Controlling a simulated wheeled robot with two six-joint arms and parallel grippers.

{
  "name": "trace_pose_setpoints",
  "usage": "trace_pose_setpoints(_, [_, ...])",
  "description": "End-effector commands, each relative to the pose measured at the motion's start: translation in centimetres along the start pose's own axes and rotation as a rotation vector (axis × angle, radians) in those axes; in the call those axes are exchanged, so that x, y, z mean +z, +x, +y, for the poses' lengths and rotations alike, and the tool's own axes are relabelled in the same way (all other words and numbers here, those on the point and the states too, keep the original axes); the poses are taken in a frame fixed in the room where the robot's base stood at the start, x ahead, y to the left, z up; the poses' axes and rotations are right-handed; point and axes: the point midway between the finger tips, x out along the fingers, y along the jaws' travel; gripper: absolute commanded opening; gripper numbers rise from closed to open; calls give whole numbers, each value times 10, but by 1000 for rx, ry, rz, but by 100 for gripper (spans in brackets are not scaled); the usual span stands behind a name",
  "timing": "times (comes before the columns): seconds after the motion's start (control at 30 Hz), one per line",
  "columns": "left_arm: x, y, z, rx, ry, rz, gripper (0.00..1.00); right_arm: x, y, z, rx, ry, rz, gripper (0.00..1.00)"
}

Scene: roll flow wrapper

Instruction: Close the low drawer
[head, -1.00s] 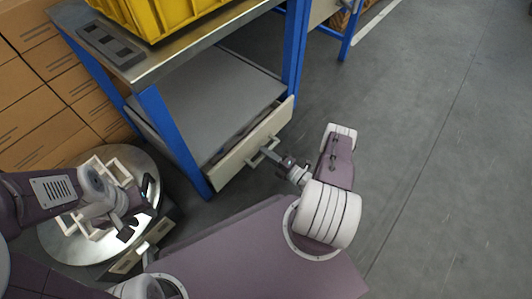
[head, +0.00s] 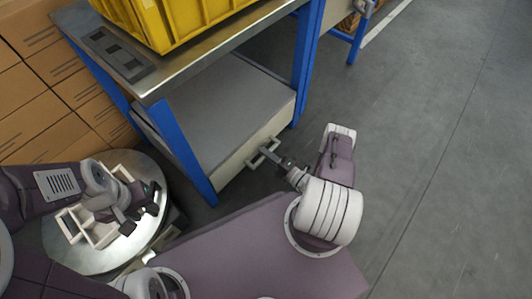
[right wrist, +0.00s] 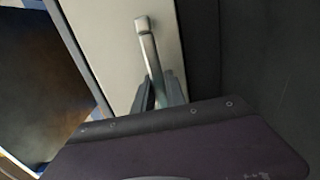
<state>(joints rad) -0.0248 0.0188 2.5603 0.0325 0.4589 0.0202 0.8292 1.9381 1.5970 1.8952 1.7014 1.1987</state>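The low drawer (head: 236,163) sits under the metal-topped bench, its pale front close to the blue legs. Little or no gap shows behind the front. Its bar handle (head: 262,151) sticks out toward me. My right gripper (head: 277,158) is at this handle. In the right wrist view the handle (right wrist: 148,50) runs between the two dark fingers (right wrist: 161,92), which sit close on either side of it; the fingertips are partly hidden. My left gripper (head: 139,216) is open and empty above the round metal table, away from the drawer.
A yellow crate (head: 178,22) and a dark slotted plate (head: 115,52) are on the bench top (head: 190,66). A pale frame (head: 98,232) lies on the round table (head: 75,252). Cardboard boxes (head: 35,100) stand at the left. The floor (head: 430,120) at the right is clear.

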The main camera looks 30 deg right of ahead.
Motion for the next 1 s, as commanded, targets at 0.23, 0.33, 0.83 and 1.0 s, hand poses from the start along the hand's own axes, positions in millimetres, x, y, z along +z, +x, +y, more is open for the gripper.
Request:
trace_pose_setpoints(0.23, [0,0,0,0,0,0,36,0,0,0,0,0,0,36])
trace_pose_setpoints(0.33, [0,0,0,0,0,0,36,0,0,0,1,0,0,36])
trace_pose_setpoints(0.83, [-4,-32,1,0,0,0,36,1,-68,3,0,1,-7,36])
trace_pose_setpoints(1.0, [-4,-36,1,0,0,0,36,1,-86,1,0,0,-3,36])
